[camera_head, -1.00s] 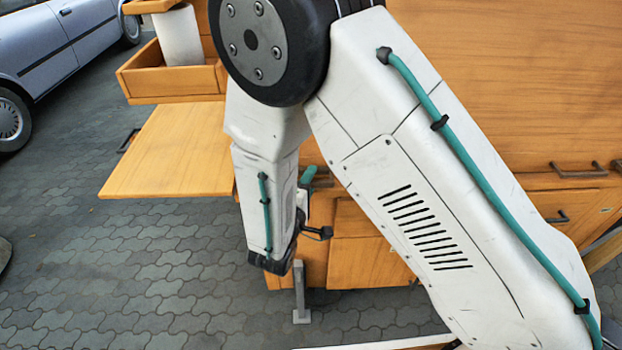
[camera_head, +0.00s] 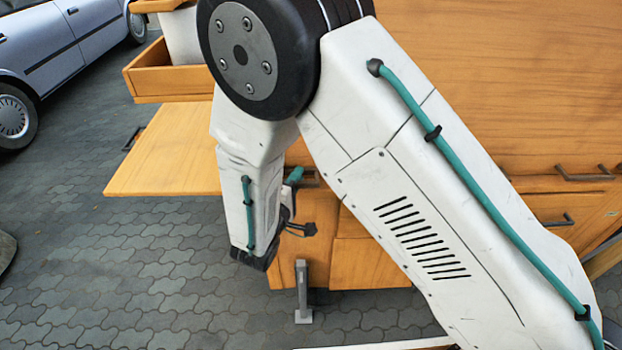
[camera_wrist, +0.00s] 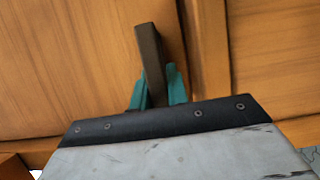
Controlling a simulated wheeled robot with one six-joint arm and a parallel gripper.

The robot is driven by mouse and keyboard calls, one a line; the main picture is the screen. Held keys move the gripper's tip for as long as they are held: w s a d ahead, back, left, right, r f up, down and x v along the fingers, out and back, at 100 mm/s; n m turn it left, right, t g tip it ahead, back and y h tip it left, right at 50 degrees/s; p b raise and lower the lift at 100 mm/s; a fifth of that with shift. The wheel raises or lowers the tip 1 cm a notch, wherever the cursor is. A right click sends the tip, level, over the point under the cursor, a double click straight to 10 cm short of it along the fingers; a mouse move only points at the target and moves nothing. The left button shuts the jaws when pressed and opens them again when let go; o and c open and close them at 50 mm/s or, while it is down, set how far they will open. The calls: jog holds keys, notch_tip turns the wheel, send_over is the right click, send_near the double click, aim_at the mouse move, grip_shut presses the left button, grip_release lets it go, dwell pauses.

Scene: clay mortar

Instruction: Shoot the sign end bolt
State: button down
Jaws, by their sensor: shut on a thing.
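My gripper (camera_wrist: 156,92) has teal fingers, which show in the wrist view closed around a dark upright bar (camera_wrist: 148,45). The bar stands in front of wooden panels. I cannot tell whether it is the sign end bolt or a handle. In the head view my gripper (camera_head: 294,177) shows only in part at the front of the wooden cart (camera_head: 520,80), partly behind my arm. No sign is clearly visible.
A wooden flap (camera_head: 165,155) sticks out at the left, below an open tray (camera_head: 175,85) holding a white cylinder (camera_head: 182,40). A grey leg (camera_head: 302,290) stands on the paving. Dark handles (camera_head: 585,173) are at right. A car (camera_head: 60,45) is parked back left.

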jog(key=shift+a, duration=0.35)
jog(key=c, duration=1.4)
grip_release()
jog(key=shift+a, duration=0.15)
jog(key=shift+o, duration=0.2)
jog(key=v, duration=0.7)
jog(key=shift+s, duration=0.35)
